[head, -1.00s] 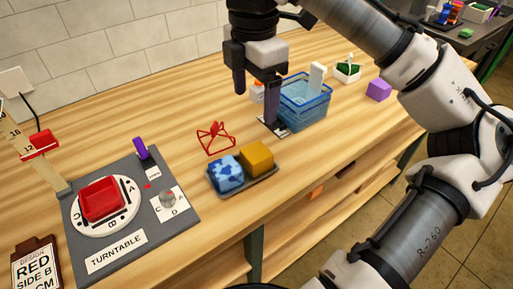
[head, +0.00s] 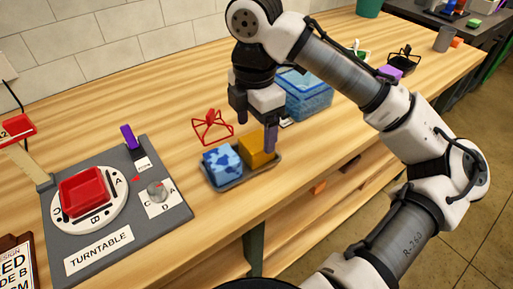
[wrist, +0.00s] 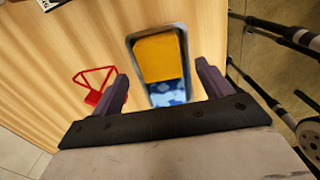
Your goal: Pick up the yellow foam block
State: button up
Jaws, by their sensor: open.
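The yellow foam block (head: 255,149) sits in a small grey tray (head: 236,184), right beside a blue patterned block (head: 222,165). My gripper (head: 256,131) is open and empty, with its fingers above and around the yellow block's area. One finger hides part of the yellow block's right side in the head view. In the wrist view, the yellow block (wrist: 158,58) lies ahead of and between the two fingers (wrist: 163,88). The blue patterned block (wrist: 167,93) shows nearer to the gripper, between the fingers.
A red wire stand (head: 212,127) is behind the tray. The turntable (head: 90,205) with a red tray (head: 84,190) is on the left. A clear blue basket (head: 305,93) stands behind my gripper. The table's front edge is close to the tray.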

aim_at(256, 140)
jog(key=shift+w+d+f, duration=0.1)
jog(key=shift+f, duration=2.15)
jog(key=c, duration=1.1)
jog(key=shift+c, duration=0.2)
jog(key=shift+r, duration=0.1)
